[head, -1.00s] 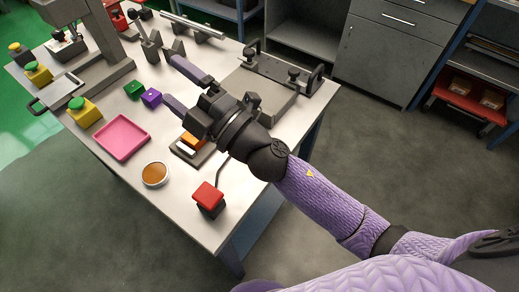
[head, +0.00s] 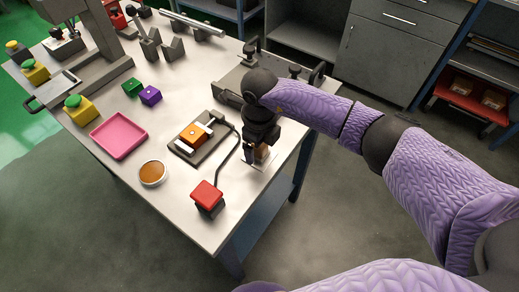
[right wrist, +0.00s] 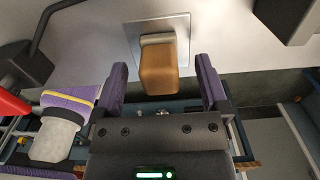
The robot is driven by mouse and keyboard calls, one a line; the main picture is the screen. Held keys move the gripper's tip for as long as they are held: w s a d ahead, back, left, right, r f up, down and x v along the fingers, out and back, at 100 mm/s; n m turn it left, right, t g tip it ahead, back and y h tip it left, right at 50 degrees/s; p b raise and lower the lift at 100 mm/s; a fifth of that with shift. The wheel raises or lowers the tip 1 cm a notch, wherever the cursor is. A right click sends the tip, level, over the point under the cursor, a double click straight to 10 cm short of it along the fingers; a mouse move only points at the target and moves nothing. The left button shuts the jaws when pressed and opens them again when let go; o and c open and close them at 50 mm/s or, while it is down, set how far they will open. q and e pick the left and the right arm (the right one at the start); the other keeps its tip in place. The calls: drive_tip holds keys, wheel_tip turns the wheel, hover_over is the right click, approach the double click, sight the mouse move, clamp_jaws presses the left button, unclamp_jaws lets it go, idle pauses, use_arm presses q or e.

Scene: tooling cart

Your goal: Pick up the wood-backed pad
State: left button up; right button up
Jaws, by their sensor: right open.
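The wood-backed pad (right wrist: 158,66) shows in the right wrist view as a brown wooden block with a light grey strip along its far edge. It sits on a thin square metal plate (right wrist: 180,24). My right gripper (right wrist: 163,80) is open, with one purple finger on each side of the block and visible gaps to both. In the head view my right gripper (head: 258,150) points down over the pad (head: 263,153), which is partly hidden behind it. I cannot tell how deep the fingers reach. My left gripper is not in view.
A red-topped block (head: 207,195) on a cable and a grey fixture with an orange block (head: 194,135) stand left of the gripper. A pink tray (head: 120,135) and a round orange-filled dish (head: 152,173) lie farther left. The table's right edge is close to the plate.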

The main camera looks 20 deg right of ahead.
drive_tip(key=shift+f, duration=0.95)
drive_tip(key=shift+r, duration=0.1)
clamp_jaws()
wheel_tip(320, 180, up, 10)
drive_tip(key=shift+p, duration=1.15)
drive_tip(key=c, duration=0.7)
unclamp_jaws()
drive_tip(key=shift+c, duration=0.2)
drive_tip(key=c, duration=0.5)
